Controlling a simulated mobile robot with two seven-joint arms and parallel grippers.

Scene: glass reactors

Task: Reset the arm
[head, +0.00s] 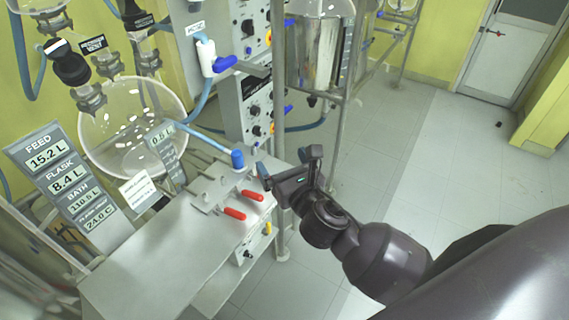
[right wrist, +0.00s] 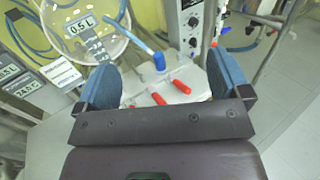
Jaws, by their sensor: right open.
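My right arm comes in from the lower right in the head view. Its right gripper (head: 286,166) is open and empty, beside the right edge of the grey bench and close to two red-handled valves (head: 243,204). In the right wrist view the right gripper (right wrist: 165,80) shows two blue-padded fingers spread wide. The red handles (right wrist: 170,92) and a blue-capped fitting (right wrist: 159,62) appear between and beyond the fingers, with nothing gripped. My left gripper is not in view.
A round glass flask (head: 130,112) hangs at the left above the grey bench (head: 150,268). Display panels (head: 62,180) stand at far left. A control cabinet (head: 250,100) and metal posts stand behind the gripper. Open tiled floor (head: 420,150) lies to the right, up to a white door (head: 500,55).

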